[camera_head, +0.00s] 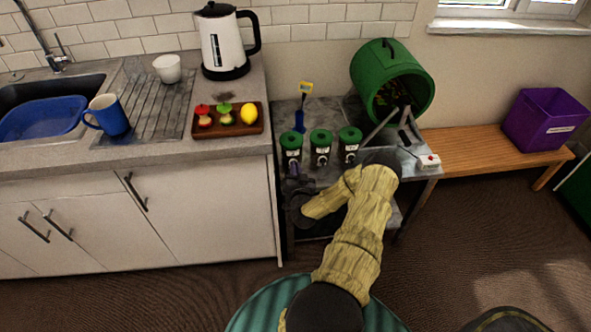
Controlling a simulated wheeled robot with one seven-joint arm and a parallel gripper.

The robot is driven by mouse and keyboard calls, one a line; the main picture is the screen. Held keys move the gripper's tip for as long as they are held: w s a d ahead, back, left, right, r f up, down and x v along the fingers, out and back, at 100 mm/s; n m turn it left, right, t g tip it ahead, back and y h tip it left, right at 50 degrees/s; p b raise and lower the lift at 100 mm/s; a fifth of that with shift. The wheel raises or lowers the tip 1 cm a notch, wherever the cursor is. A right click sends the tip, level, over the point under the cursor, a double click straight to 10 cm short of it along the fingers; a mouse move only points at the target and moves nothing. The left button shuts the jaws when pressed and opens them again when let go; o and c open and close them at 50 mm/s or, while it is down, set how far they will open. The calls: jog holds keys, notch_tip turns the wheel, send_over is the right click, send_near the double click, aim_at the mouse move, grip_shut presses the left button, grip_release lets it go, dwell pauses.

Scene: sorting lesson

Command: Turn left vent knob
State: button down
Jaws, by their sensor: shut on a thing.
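Three small black canisters with green lids stand in a row on the small grey table: the left canister (291,145), the middle canister (321,141) and the right canister (349,138). The middle and right ones each show a small pale round knob low on the front. My gripper (294,172) is at the low front of the left canister, shut on its vent knob. The fingers mostly hide that knob, so its angle cannot be told. My arm reaches in from the lower right of the canisters.
A green drum (391,78) on a stand is behind and right of the canisters. A blue and yellow scoop (301,112) stands behind them. A white box with a red button (428,161) sits at the table's right corner. The counter (225,148) borders the table on the left.

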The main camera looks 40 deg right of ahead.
jog(key=c, duration=1.5)
grip_release()
jog(key=shift+c, duration=0.2)
jog(key=shift+s, duration=0.1)
jog(key=v, duration=1.7)
jog(key=shift+s, duration=0.15)
